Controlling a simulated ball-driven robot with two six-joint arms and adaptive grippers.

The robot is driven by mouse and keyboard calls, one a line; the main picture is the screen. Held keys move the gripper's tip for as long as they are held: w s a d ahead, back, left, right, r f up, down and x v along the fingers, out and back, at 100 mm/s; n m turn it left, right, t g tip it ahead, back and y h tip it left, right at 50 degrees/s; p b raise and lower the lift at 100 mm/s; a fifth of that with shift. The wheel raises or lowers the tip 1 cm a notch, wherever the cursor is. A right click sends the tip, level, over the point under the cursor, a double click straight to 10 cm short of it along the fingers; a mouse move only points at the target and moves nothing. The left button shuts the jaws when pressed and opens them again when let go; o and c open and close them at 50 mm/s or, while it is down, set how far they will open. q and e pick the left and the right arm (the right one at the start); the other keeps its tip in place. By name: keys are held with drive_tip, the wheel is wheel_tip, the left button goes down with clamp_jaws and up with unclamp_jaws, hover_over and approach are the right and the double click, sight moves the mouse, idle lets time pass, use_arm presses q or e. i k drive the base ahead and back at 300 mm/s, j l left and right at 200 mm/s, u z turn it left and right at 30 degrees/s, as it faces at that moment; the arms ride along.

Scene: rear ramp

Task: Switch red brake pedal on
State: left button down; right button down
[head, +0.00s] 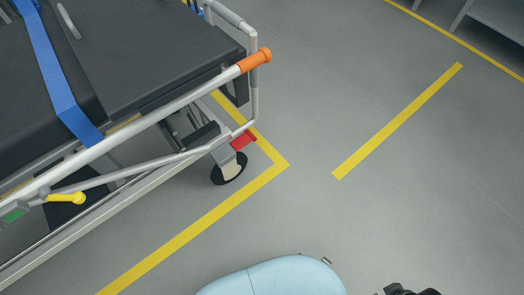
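The red brake pedal (243,140) shows in the head view at the near right corner of a wheeled stretcher (160,55). It sticks out just above and beside a caster wheel (229,168). The pedal is small here, and I cannot tell whether it is up or pressed down. Neither gripper's fingers can be made out. A dark part at the bottom edge, right of centre, is cut off by the frame, and I cannot tell what it is.
An orange grip (255,60) ends the stretcher's side rail above the pedal. A yellow lever (66,198) sits on the lower left frame. Yellow floor lines (397,121) mark the grey floor, which is clear right of the stretcher. A grey shelf (495,18) stands top right.

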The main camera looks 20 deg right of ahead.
sight(247, 138)
drive_tip(key=k+u, duration=0.1)
drive_tip(key=k, duration=0.25)
drive_tip(key=u, duration=2.9)
drive_tip(key=k+l, duration=0.35)
drive_tip(key=l, duration=0.3)
drive_tip(key=k+l, duration=0.35)
drive_tip(key=l, duration=0.25)
drive_tip(key=k+l, duration=0.35)
drive_tip(key=l, duration=0.3)
drive_tip(key=k+l, duration=0.35)
drive_tip(key=l, duration=0.25)
drive_tip(key=k+l, duration=0.35)
drive_tip(key=l, duration=0.3)
drive_tip(key=k+l, duration=0.4)
drive_tip(key=l, duration=0.2)
drive_tip(key=k+l, duration=0.35)
drive_tip(key=l, duration=0.3)
drive_tip(key=k+l, duration=0.35)
drive_tip(key=l, duration=0.3)
